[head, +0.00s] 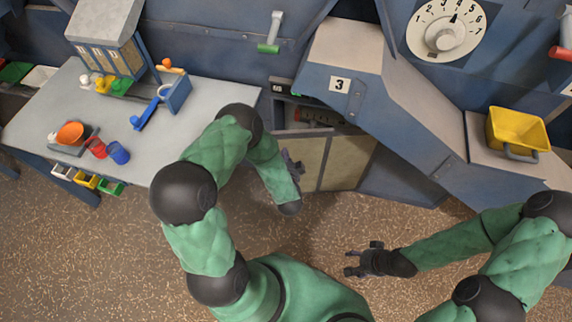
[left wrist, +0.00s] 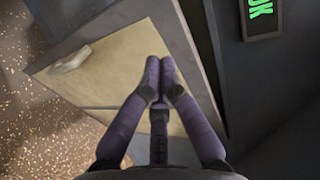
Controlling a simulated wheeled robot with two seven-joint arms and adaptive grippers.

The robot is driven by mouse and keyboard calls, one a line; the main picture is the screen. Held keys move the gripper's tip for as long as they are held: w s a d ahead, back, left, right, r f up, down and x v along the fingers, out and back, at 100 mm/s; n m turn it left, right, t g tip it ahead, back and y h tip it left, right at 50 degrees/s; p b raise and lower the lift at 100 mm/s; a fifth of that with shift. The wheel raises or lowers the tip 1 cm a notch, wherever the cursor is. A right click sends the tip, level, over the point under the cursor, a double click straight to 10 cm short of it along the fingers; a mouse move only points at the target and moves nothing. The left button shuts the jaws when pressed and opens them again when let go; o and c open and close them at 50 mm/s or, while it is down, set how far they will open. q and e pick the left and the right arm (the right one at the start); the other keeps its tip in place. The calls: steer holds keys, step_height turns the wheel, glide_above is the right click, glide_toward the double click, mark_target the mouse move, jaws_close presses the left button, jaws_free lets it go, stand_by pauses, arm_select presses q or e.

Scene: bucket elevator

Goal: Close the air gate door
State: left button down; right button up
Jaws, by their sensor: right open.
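The air gate door, a tan panel in a grey frame (left wrist: 112,78), fills the middle of the left wrist view. It has a pale handle (left wrist: 70,60) near its left edge. In the head view, tan panels (head: 345,162) show low under the machine; how far the door stands open is hard to tell. My left gripper (head: 292,162) is at the left of these panels. In the left wrist view its fingertips (left wrist: 160,68) are together in front of the panel, with nothing visible between them; contact is unclear. My right gripper (head: 350,261) is open and empty over the floor.
A green-lit display (left wrist: 262,15) is beside the door at upper right. A table (head: 225,105) with cups and small bins stands at left. A sloped chute (head: 410,110) and yellow bucket (head: 517,130) are at right. The speckled floor (head: 330,225) before the panels is clear.

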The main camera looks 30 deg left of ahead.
mark_target(284, 137)
arm_select(q)
steer(key=x, duration=0.2)
steer(key=b+x, duration=0.1)
steer(key=x, duration=0.1)
steer(key=shift+w+a+r, duration=0.1)
steer(key=shift+w+r, duration=0.05)
steer(key=shift+r, duration=0.1)
steer(key=shift+w+a+r+b, duration=0.1)
steer(key=shift+w+a+b, duration=0.25)
steer(key=shift+w, duration=0.3)
arm_select(e)
step_height(284, 137, down, 2)
steer(key=shift+f, duration=0.1)
